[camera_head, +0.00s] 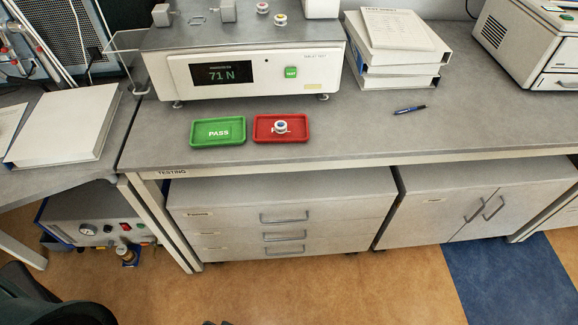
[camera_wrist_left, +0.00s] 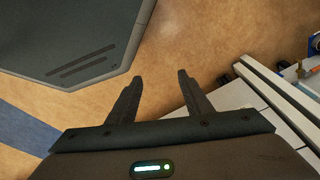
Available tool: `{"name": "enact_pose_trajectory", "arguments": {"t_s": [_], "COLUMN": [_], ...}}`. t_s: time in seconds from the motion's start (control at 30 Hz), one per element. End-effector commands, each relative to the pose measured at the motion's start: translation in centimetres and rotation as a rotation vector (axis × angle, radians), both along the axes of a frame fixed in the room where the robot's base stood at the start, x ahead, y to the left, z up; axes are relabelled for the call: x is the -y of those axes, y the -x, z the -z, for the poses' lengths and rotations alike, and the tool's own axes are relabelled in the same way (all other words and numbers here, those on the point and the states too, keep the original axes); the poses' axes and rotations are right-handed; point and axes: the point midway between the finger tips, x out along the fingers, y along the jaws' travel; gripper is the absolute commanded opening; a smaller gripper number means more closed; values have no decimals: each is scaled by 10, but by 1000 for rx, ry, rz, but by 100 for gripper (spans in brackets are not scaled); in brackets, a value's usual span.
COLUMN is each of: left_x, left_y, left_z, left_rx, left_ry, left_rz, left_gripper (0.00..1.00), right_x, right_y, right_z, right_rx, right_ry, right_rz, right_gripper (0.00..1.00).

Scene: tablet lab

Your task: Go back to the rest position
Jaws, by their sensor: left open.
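My left gripper (camera_wrist_left: 160,76) is open in the left wrist view, with nothing between its two dark fingers. Bare floor (camera_wrist_left: 195,40) shows beyond its tips. In the head view, a dark shape at the lower left looks like part of my arm, but its gripper cannot be made out. My right gripper is not clearly seen. A green tray marked PASS (camera_head: 199,142) lies empty on the bench. A red tray (camera_head: 263,136) beside it holds a small white ring-like piece (camera_head: 281,127).
A tester (camera_head: 290,72) reading 71 N stands behind the trays. Thick binders (camera_head: 405,57), a pen (camera_head: 410,110) and a white machine (camera_head: 527,40) are to the right. Drawer cabinets (camera_head: 270,215) stand under the bench (camera_head: 340,140). The floor in front is clear.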

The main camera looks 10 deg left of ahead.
Motion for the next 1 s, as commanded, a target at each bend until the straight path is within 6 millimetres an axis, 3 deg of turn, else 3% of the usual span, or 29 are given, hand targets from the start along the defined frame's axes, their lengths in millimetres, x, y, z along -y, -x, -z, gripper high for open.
{"name": "enact_pose_trajectory", "arguments": {"t_s": [0.03, 0.2, 0.4, 0.6, 1.0], "left_x": [-2, -9, -19, -27, -29], "left_y": [13, 56, 110, 146, 155], "left_z": [19, 68, 108, 125, 128], "left_rx": [-15, -43, -71, -86, -89], "left_ry": [-2, -6, -10, -14, -14], "left_rz": [2, 8, 14, 20, 21], "left_gripper": [46, 46, 46, 46, 46], "right_x": [0, 0, 0, 0, 0], "right_y": [0, 0, 0, 0, 0], "right_z": [0, 1, 1, 2, 2], "right_rx": [0, 0, 0, 0, 0], "right_ry": [0, 0, 0, 0, 0], "right_rz": [0, 0, 0, 0, 0], "right_gripper": [0, 0, 0, 0, 0]}}
